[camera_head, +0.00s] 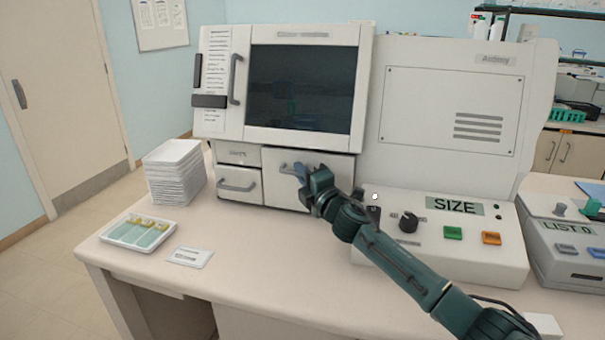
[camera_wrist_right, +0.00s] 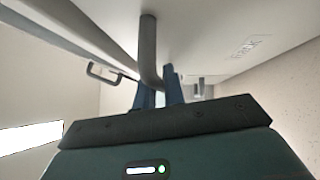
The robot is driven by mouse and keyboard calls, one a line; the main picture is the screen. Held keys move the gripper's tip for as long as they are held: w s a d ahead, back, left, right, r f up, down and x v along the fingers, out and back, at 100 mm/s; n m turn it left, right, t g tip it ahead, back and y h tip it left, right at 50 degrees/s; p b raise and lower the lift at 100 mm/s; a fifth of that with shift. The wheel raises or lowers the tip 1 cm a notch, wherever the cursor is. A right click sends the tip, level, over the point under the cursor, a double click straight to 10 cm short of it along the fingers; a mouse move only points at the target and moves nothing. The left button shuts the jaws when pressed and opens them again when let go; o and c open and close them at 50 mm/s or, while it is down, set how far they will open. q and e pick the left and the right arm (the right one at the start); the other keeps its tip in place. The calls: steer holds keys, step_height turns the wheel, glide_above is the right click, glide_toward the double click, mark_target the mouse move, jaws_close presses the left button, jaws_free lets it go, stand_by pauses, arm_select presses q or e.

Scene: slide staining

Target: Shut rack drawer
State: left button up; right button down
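The rack drawer (camera_head: 333,190) is the wide white drawer under the dark window of the white machine. Its front appears to stand out a little from the smaller drawers at its left. My right gripper (camera_head: 302,172) is at its bar handle (camera_head: 287,166). In the right wrist view the grey handle (camera_wrist_right: 148,45) comes down to my two blue fingers (camera_wrist_right: 160,92), which stand close together with the bar's bend between them. They look shut on it. The drawer label (camera_wrist_right: 246,47) shows at the right there. My left gripper is in neither view.
Two small drawers (camera_head: 238,184) sit left of the rack drawer. A stack of white trays (camera_head: 174,172), a slide tray (camera_head: 112,234) and a card (camera_head: 190,257) lie on the left of the table. The SIZE control box (camera_head: 480,255) stands right, behind my right arm.

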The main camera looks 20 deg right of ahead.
steer(key=c, duration=1.5)
jaws_free()
steer(key=shift+w+d+r, duration=0.1)
steer(key=shift+w+d, duration=0.05)
steer(key=shift+d, duration=0.05)
steer(key=shift+c, duration=0.2)
steer(key=shift+o, duration=0.2)
steer(key=shift+s+f, duration=0.3)
steer(key=shift+s, duration=0.15)
steer(key=b+v, duration=0.1)
steer(key=v, duration=1.1)
steer(key=shift+r+b, duration=0.25)
steer(key=shift+b, duration=0.05)
steer(key=shift+s, duration=0.15)
